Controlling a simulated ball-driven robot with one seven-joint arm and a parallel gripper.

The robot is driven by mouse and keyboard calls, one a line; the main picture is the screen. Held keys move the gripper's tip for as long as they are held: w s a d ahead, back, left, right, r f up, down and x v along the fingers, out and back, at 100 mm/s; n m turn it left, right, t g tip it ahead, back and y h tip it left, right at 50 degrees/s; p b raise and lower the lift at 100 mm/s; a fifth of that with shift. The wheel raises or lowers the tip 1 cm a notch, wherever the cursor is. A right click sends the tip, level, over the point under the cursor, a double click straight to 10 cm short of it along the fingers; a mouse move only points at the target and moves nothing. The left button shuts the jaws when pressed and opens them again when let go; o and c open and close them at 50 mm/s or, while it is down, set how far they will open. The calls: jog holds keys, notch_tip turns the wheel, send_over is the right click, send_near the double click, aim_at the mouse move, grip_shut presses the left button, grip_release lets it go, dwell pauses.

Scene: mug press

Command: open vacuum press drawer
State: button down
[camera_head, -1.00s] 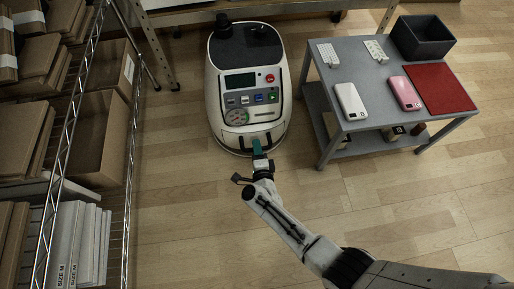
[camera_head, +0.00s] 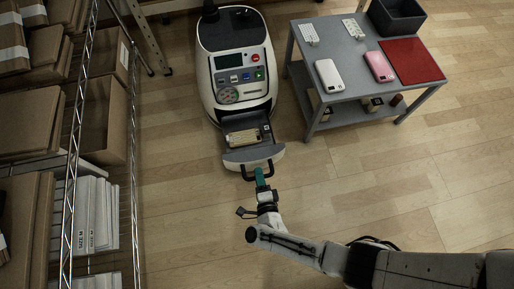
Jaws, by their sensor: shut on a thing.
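The vacuum press (camera_head: 238,65) is a white and black machine on the floor at the upper middle, with a small screen and coloured buttons on its front. Its drawer (camera_head: 233,153) is pulled out toward me, with a grey front and a dark handle below it. A pale flat item (camera_head: 243,136) lies inside the drawer. My gripper (camera_head: 260,174), with teal fingers, is shut on the drawer handle (camera_head: 250,173). The fingers hide part of the handle.
A wire shelf with boxes (camera_head: 99,117) stands at left. The floor between is clear.

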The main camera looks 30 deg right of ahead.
jog(key=f+v, duration=0.1)
jog(key=v, duration=0.6)
jog(key=shift+s+f, duration=0.3)
jog(key=shift+s, duration=0.1)
jog(key=shift+a, duration=0.15)
jog(key=c, duration=1.2)
grip_release()
jog(key=shift+p, duration=0.3)
jog(key=shift+r, duration=0.1)
jog(key=p+v, duration=0.1)
jog(key=v, duration=0.9)
jog(key=shift+s+a, duration=0.15)
jog(key=shift+s, duration=0.2)
